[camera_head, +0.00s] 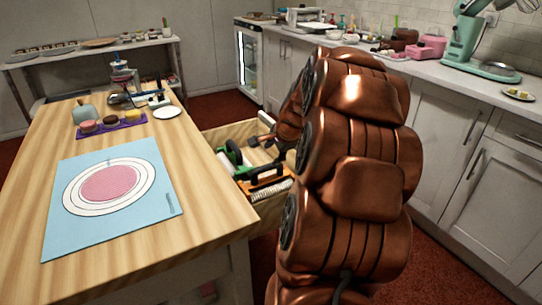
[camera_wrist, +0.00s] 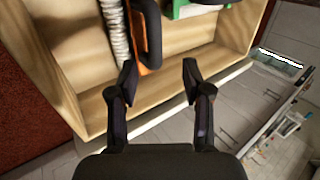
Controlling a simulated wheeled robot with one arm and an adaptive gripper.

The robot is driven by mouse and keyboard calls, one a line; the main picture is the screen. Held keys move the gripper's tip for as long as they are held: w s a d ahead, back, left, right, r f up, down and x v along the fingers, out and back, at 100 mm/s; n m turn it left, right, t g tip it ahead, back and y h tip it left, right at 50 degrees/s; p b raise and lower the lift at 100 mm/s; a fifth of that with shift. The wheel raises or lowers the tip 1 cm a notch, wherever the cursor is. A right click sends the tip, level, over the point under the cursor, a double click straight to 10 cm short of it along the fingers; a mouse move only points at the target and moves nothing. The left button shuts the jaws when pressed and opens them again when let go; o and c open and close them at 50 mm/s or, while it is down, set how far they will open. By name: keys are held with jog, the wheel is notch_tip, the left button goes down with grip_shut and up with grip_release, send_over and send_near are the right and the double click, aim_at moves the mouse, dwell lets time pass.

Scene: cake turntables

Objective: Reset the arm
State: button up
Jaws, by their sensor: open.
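My gripper (camera_wrist: 159,76) is open in the wrist view, with two dark fingers apart and nothing between them. It points at the wooden drawer (camera_wrist: 198,64), its fingertips appearing over the drawer's edge. In the head view my copper arm fills the middle right and reaches over the open drawer (camera_head: 237,131) beside the table. The drawer holds a green and black tool (camera_head: 233,156) and an orange and black tool (camera_head: 262,180). A white ridged object (camera_wrist: 115,30) lies next to the orange tool (camera_wrist: 140,52) in the wrist view.
The wooden table (camera_head: 190,190) carries a blue mat (camera_head: 60,235), a purple tray (camera_head: 110,131) with small round items and a white plate (camera_head: 167,113). A counter (camera_head: 440,72) with a mint mixer (camera_head: 462,45) runs along the right. Red floor shows between them.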

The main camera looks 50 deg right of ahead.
jog(key=shift+s+r, duration=0.15)
jog(key=shift+r, duration=0.1)
dwell(0.4)
